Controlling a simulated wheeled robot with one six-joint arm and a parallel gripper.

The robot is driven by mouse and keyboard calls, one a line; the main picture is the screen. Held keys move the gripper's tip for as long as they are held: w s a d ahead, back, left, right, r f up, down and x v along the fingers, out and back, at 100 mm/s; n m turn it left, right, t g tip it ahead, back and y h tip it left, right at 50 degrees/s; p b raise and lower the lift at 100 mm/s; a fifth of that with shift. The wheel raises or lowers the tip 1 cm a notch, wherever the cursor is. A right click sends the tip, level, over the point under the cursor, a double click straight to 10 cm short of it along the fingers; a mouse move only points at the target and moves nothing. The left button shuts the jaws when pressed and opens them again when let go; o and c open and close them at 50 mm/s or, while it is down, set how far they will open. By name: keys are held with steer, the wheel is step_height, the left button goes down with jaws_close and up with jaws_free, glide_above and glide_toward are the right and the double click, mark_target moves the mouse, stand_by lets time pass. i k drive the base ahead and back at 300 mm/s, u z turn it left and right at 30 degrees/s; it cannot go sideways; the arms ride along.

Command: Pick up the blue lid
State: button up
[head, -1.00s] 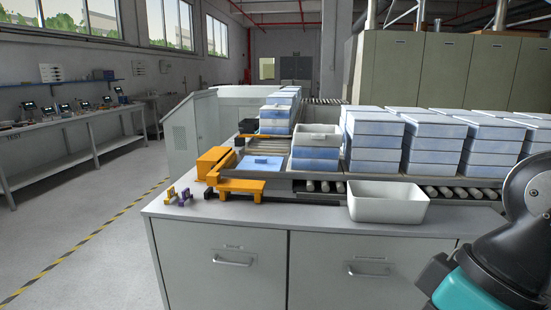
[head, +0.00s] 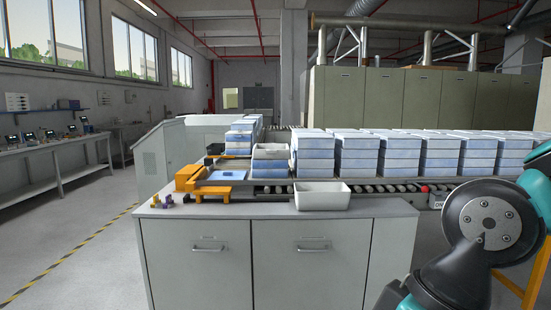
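The blue lid (head: 227,176) lies flat at the left end of the roller conveyor, inside an orange and yellow frame (head: 187,179). Nothing stands on it. Only the teal and dark joints of my own arm show at the right of the head view. My gripper is out of view, so I cannot see whether it is open or shut.
A white tray (head: 322,199) stands on the grey cabinet top (head: 270,211), right of the lid. Several small purple and yellow pieces (head: 169,201) lie at the cabinet's left. Stacks of blue and white boxes (head: 366,157) fill the conveyor behind. The floor at left is clear.

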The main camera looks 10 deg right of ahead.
mark_target(217, 174)
steer(key=u, duration=1.15)
steer(key=i, duration=0.6)
steer(key=z, duration=0.55)
steer(key=i, duration=0.75)
steer(key=z, duration=0.8)
